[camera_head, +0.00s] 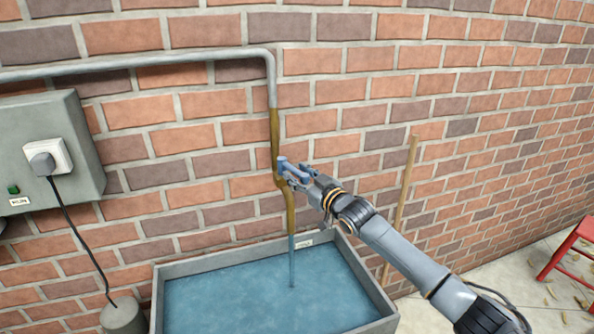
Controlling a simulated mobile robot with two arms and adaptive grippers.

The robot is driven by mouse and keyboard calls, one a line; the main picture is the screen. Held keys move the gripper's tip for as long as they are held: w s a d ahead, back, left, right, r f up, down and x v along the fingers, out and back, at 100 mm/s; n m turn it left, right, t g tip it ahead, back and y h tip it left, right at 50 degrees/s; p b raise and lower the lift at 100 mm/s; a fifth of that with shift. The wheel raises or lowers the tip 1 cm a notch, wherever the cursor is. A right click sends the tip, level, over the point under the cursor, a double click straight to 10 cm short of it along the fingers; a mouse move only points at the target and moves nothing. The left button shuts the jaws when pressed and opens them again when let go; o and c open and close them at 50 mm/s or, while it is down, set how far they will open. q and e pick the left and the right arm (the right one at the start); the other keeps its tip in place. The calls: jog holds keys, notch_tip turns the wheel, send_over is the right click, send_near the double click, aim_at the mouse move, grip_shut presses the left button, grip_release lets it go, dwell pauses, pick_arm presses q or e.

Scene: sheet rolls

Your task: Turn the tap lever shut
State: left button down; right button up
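The tap has a brass body (290,205) at the foot of a pipe that comes down the brick wall. Its blue lever (288,166) sticks out to the right at about mid height. A thin stream of water (292,262) runs from the spout into the grey basin (158,298) below, which holds blue water. My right gripper (302,176) is at the lever, its fingertips overlapping the lever's outer part. The fingers and lever blend together, so I cannot tell whether they grip it. My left gripper is out of view.
A grey electrical box (88,165) with a plugged-in socket (46,157) is on the wall at left; its black cable hangs to a grey cylinder (124,316). A wooden pole (404,200) leans behind my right arm. A red stool (572,248) stands at far right.

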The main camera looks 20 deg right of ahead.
jog(key=shift+w+a, duration=0.15)
jog(key=shift+w, duration=0.3)
grip_shut()
jog(key=shift+d, duration=0.2)
